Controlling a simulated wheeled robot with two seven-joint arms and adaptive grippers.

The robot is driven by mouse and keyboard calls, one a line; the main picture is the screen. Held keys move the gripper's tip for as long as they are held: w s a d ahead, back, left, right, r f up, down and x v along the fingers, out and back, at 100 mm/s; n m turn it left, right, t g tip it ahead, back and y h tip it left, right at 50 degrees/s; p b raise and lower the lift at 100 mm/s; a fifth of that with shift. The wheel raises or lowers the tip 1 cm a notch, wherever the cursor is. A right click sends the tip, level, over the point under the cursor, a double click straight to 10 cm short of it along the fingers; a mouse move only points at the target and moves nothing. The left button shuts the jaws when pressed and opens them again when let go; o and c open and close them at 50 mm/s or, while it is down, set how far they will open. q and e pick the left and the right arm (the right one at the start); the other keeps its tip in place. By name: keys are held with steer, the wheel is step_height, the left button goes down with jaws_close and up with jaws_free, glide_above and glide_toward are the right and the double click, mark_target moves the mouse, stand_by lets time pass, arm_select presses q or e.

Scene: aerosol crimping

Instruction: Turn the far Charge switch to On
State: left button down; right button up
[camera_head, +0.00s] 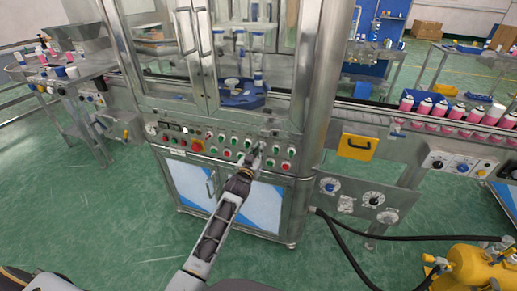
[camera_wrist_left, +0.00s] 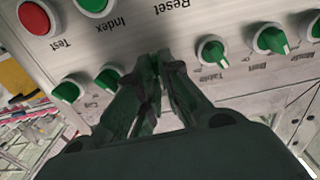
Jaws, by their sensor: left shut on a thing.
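My left gripper (camera_head: 256,152) reaches the right part of the control panel (camera_head: 214,148) on the front of the crimping machine. In the left wrist view its dark fingers (camera_wrist_left: 160,62) are closed together against the panel, on a switch knob that they mostly hide. Green switch knobs stand on both sides of the fingers: one left (camera_wrist_left: 107,77), one farther left (camera_wrist_left: 66,92), one right (camera_wrist_left: 212,50) and one farther right (camera_wrist_left: 270,40). The small labels appear upside down, and I cannot read Charge on any of them. My right gripper is not in view.
In the left wrist view a red Test button (camera_wrist_left: 35,17) and a green Index button (camera_wrist_left: 92,4) are near the fingers. Glass doors (camera_head: 185,50) rise above the panel. Pink cans (camera_head: 440,108) line the conveyor at right. A yellow pump (camera_head: 470,268) stands on the floor.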

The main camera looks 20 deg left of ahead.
arm_select(q)
steer(key=shift+d+f+m+p, duration=0.1)
steer(key=shift+m+p, duration=0.95)
steer(key=shift+m, duration=2.05)
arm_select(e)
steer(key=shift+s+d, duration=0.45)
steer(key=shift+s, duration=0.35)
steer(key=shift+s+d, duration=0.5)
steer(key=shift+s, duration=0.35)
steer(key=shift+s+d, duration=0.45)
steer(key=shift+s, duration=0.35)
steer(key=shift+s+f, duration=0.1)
arm_select(q)
steer(key=c, duration=1.6)
jaws_free()
